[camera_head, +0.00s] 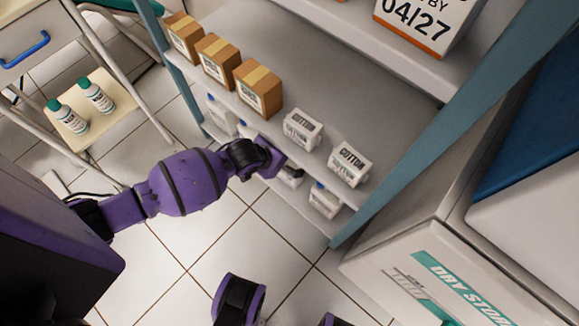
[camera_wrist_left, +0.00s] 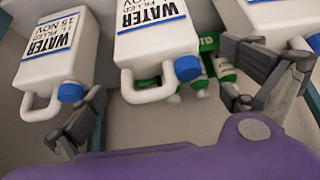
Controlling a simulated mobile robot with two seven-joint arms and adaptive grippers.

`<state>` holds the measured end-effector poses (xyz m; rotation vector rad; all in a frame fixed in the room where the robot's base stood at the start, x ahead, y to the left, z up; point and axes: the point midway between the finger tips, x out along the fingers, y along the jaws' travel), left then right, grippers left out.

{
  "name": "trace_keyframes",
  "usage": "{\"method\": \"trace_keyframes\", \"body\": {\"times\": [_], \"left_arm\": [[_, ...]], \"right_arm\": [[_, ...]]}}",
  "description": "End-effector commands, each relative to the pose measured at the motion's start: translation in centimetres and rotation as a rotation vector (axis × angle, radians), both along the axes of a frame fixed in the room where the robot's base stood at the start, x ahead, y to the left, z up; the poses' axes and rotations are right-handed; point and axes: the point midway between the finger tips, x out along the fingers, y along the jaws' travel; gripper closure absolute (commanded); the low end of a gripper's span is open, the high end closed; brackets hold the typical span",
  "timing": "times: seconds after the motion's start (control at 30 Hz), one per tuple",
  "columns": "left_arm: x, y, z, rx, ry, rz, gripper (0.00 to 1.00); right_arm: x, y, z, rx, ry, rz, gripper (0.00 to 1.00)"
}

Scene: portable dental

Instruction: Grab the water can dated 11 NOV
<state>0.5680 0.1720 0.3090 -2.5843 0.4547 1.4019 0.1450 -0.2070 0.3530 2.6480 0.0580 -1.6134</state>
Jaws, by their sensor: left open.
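White water cans with blue caps stand on the lower shelf. In the left wrist view their labels appear upside down. The left can (camera_wrist_left: 52,58) reads 15 NOV. The middle can (camera_wrist_left: 155,45) shows WATER and FILLED, but its date is cut off by the top edge. A third can (camera_wrist_left: 268,18) is partly seen at top right, its date out of view. My left gripper (camera_wrist_left: 168,98) is open, its fingers either side of the middle can's handle; contact cannot be told. In the head view, the left gripper (camera_head: 288,174) reaches under the shelf beside a can (camera_head: 325,200).
Cotton boxes (camera_head: 303,129) and cardboard boxes (camera_head: 258,90) stand on the shelf above. A blue shelf post (camera_head: 395,180) and a dry storage box (camera_head: 440,280) are at right. Tiled floor is open in front.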

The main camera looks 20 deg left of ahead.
Motion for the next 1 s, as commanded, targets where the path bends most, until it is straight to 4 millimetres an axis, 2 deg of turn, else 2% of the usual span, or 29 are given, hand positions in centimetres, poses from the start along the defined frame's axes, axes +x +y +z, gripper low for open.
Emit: {"method": "trace_keyframes", "body": {"times": [0.03, 0.2, 0.53, 1.0], "left_arm": [[0.2, -0.1, -1.7, 0.001, 0.009, 0.001, 0.00], [1.4, -0.6, -3.7, 0.001, 0.007, 0.000, 0.00], [1.9, -0.7, -4.0, 0.001, 0.005, 0.001, 0.00], [1.9, -0.8, -4.0, 0.000, 0.005, 0.000, 0.60]], "right_arm": [[-0.2, 0.0, -1.0, 0.000, 0.009, 0.000, 0.60], [-0.5, 0.1, -2.5, 0.001, 0.021, 0.002, 0.60], [-0.5, 0.1, -2.7, 0.002, 0.023, 0.002, 0.60], [-0.6, 0.1, -2.7, 0.002, 0.023, 0.002, 0.60]]}}
